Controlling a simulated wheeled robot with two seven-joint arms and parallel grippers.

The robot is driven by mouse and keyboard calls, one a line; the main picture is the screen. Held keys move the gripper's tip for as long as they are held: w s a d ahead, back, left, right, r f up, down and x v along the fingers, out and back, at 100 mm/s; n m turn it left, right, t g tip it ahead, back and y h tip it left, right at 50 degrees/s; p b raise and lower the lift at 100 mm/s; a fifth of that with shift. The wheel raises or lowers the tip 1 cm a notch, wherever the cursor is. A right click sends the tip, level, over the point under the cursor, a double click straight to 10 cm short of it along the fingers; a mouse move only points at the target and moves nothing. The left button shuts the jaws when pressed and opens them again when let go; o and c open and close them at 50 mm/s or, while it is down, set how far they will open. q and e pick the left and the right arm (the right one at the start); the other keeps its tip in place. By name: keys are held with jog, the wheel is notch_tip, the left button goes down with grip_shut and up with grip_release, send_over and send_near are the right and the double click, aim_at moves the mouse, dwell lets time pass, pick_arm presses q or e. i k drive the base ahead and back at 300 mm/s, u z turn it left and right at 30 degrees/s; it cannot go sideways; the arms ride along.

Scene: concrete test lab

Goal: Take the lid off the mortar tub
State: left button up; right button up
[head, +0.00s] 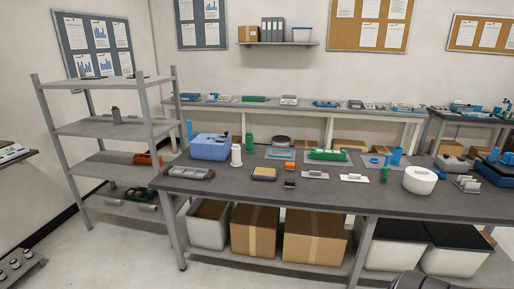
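A white round tub (419,184), which looks like the mortar tub, stands on the right part of the dark grey workbench (345,200). A white lid (421,173) with a small raised grip covers its top. Neither of my grippers can be made out in the head view. A dark rounded part shows at the bottom edge, right of the middle; I cannot tell what it is.
Trowels (354,178), a yellow-topped block (264,173) and a blue box (209,147) lie left of the tub. A notched grey rack (468,184) stands close on its right. Cardboard boxes (315,237) and crates fill the shelf below. A metal shelf unit (103,128) stands left.

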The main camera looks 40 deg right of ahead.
aim_at(422, 175)
jog(key=z, duration=1.25)
jog(key=i, duration=1.9)
jog(key=z, duration=2.5)
